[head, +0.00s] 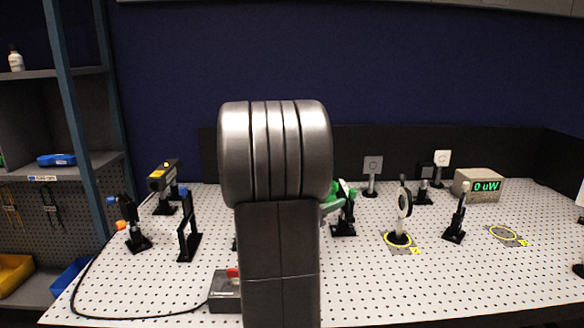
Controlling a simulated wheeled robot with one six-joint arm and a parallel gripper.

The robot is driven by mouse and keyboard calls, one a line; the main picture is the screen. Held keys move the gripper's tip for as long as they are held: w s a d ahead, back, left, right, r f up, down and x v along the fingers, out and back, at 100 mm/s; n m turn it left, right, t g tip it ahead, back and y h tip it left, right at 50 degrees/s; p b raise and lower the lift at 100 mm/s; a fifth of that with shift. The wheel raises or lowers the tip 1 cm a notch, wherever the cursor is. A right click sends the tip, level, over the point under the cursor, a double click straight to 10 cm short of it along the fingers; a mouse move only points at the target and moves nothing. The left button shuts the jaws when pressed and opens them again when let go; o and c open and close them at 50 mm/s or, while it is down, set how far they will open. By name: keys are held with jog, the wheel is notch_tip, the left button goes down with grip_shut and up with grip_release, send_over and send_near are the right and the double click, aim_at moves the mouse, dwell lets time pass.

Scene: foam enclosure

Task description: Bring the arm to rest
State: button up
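My own arm stands upright in the middle of the head view, a grey ribbed link above a dark column. It hides the centre of the white perforated table (370,285). My gripper is not visible in this view, so its state and anything in it cannot be seen.
Several black-mounted optics stand on the table, including a yellow-topped device (163,180), a green-handled mount (343,212) and a round lens mount (403,212). A power meter (478,186) reads 0 uW at the back right. A grey box (224,290) with a cable sits beside my arm.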

aim_at(352, 189)
jog(key=x, duration=0.8)
jog(key=shift+w+d+p, duration=0.1)
jog(key=shift+d+p, duration=0.1)
jog(key=shift+p, duration=0.1)
jog(key=shift+s, duration=0.2)
